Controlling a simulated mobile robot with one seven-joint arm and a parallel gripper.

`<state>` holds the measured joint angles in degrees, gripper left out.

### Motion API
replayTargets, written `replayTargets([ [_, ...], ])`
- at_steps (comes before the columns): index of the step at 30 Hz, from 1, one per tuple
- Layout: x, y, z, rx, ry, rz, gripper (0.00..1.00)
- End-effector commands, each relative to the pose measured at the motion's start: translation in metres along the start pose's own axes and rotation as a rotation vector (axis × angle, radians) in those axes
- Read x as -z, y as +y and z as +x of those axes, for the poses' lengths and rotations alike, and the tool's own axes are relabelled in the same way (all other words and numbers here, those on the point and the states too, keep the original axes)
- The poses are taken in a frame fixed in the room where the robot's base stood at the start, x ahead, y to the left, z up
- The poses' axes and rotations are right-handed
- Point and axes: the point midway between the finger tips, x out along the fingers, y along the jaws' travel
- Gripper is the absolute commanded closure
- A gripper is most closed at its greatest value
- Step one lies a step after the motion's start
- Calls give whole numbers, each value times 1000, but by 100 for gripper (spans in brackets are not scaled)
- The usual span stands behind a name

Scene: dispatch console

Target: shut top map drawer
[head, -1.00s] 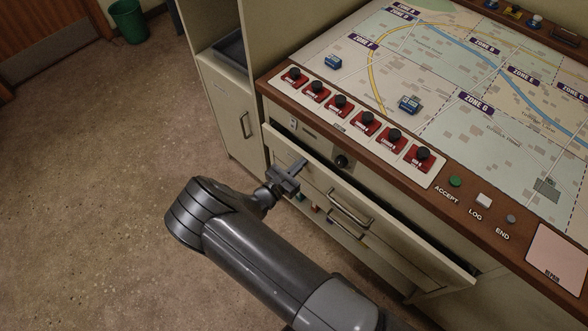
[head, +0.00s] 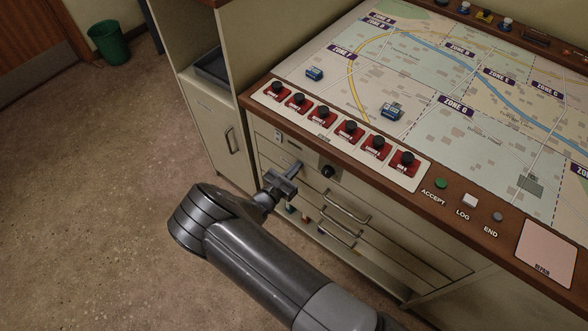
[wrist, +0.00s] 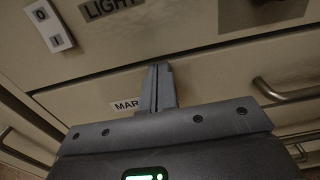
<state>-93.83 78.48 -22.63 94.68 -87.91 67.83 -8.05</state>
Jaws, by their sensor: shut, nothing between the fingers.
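The top map drawer (head: 317,189) is the cream front with a metal handle (head: 346,206) just below the console's switch panel. It looks flush, or nearly so, with the cabinet face. In the wrist view its front (wrist: 215,82) fills the middle, with a partly covered "MA…" label (wrist: 125,105) and its handle (wrist: 285,93) at right. My gripper (head: 294,167) is shut and empty, left of the handle. Its fingertips (wrist: 160,66) are at the upper part of the drawer front and seem to touch it; the exact contact is hidden.
A lower drawer handle (head: 338,234) shows below. The wooden console edge (head: 340,165) with red switches overhangs the drawers. A cabinet (head: 215,125) stands at left. The floor (head: 90,200) at left is clear.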

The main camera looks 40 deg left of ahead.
Motion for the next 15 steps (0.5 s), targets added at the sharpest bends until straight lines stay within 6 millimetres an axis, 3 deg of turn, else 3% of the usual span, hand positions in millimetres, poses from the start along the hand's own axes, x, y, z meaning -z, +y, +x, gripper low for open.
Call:
replayTargets([
  [1,-2,0,9,1,-2,1,100],
  [5,-2,1,-4,-1,-2,2,100],
  [15,-1,1,-84,-3,0,3,100],
])
